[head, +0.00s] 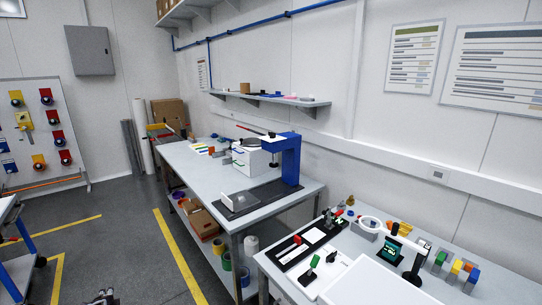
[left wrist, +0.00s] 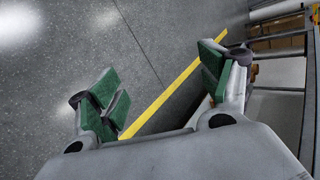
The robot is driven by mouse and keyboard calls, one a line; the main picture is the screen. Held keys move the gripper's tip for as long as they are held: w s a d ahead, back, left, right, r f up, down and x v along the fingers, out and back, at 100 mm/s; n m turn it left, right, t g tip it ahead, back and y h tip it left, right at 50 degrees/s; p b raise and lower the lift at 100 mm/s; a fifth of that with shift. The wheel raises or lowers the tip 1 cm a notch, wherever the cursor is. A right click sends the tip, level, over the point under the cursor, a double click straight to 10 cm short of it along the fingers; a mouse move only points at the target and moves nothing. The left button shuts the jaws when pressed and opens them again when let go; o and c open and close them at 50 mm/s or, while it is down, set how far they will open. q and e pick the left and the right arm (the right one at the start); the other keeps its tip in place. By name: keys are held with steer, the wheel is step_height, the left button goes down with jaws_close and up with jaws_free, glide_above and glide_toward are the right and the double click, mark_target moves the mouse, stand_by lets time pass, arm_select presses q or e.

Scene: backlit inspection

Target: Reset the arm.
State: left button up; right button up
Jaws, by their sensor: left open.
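My left gripper (left wrist: 158,88) fills the lower part of the left wrist view. Its green-padded fingers are spread wide apart with nothing between them. Beyond them are the grey floor (left wrist: 60,50) and a yellow floor line (left wrist: 185,75). In the head view only the tip of my left gripper (head: 103,297) shows at the bottom edge, left of the benches and over the floor. My right gripper is in neither view.
A long bench (head: 187,170) with a blue press (head: 288,160) stands along the wall. A nearer bench (head: 266,262) at lower right holds a white panel (head: 375,284) and small fixtures. A blue-framed cart (head: 18,270) is at left. The floor between (head: 125,240) is clear.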

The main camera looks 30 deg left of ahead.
arm_select(q)
steer(key=s+a, duration=0.1)
steer(key=s, duration=0.3)
steer(key=s+d+f+n+h, duration=0.15)
steer(key=s+d+f, duration=0.25)
steer(key=d+f, duration=0.85)
steer(key=s+d+f+h, duration=0.3)
steer(key=d+f, duration=0.7)
steer(key=d, duration=0.6)
steer(key=s+d+f+n+h, duration=0.1)
steer(key=d+f, duration=0.3)
steer(key=d, duration=1.6)
steer(key=s+d+f+n+g+h, duration=0.1)
steer(key=d+f, duration=0.4)
steer(key=d, duration=1.5)
steer(key=s+h, duration=0.1)
steer(key=h, duration=0.1)
steer(key=shift+h, duration=0.35)
steer(key=shift+c, duration=0.4)
